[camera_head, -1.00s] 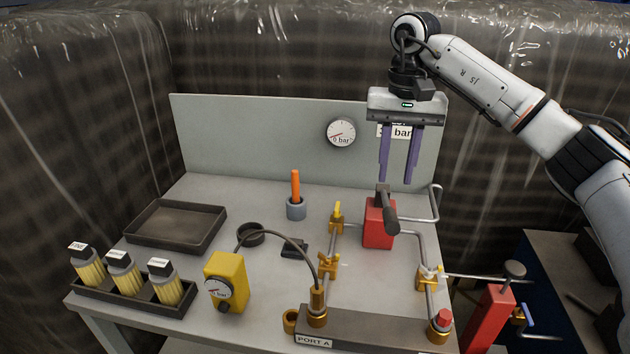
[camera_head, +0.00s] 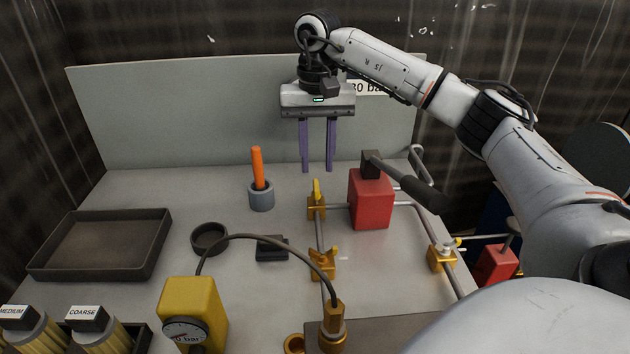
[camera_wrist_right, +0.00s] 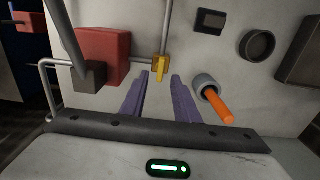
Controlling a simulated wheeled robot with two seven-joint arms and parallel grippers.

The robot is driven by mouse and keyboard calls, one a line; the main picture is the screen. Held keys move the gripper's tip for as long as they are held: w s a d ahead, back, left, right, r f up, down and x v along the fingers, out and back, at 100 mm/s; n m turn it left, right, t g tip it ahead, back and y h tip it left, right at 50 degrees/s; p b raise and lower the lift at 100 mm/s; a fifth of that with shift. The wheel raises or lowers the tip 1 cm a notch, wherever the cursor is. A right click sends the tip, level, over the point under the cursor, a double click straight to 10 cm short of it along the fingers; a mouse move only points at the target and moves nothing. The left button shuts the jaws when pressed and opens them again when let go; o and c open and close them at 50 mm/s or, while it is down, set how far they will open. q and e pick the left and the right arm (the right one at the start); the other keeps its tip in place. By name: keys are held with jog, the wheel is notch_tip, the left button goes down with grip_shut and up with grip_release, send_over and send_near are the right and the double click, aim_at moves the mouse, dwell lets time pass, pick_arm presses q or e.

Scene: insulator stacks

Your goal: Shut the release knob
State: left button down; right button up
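No part is labelled as the release knob, so I cannot tell which one it is. A red block (camera_head: 371,200) with a dark lever handle (camera_head: 420,192) stands on the bench. Left of it on the pipe is a brass valve with a yellow handle (camera_head: 317,190); a second such valve (camera_head: 322,263) sits nearer. My right gripper (camera_head: 318,168) hangs fingers-down above the back of the bench. Its purple fingers are apart and empty. In the right wrist view the yellow handle (camera_wrist_right: 160,67) shows just beyond the fingertips, with the red block (camera_wrist_right: 104,55) to the left. My left gripper is out of view.
An orange-handled tool stands in a grey cup (camera_head: 261,198). A tray (camera_head: 100,245), a round dish (camera_head: 209,238) and a yellow gauge box (camera_head: 192,312) with a hose occupy the left. A brass valve (camera_head: 441,258) is at right. My white arm covers the lower right.

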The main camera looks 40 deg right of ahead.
aim_at(316, 185)
notch_tip(316, 185, down, 6)
jog(key=shift+r, duration=0.2)
grip_shut()
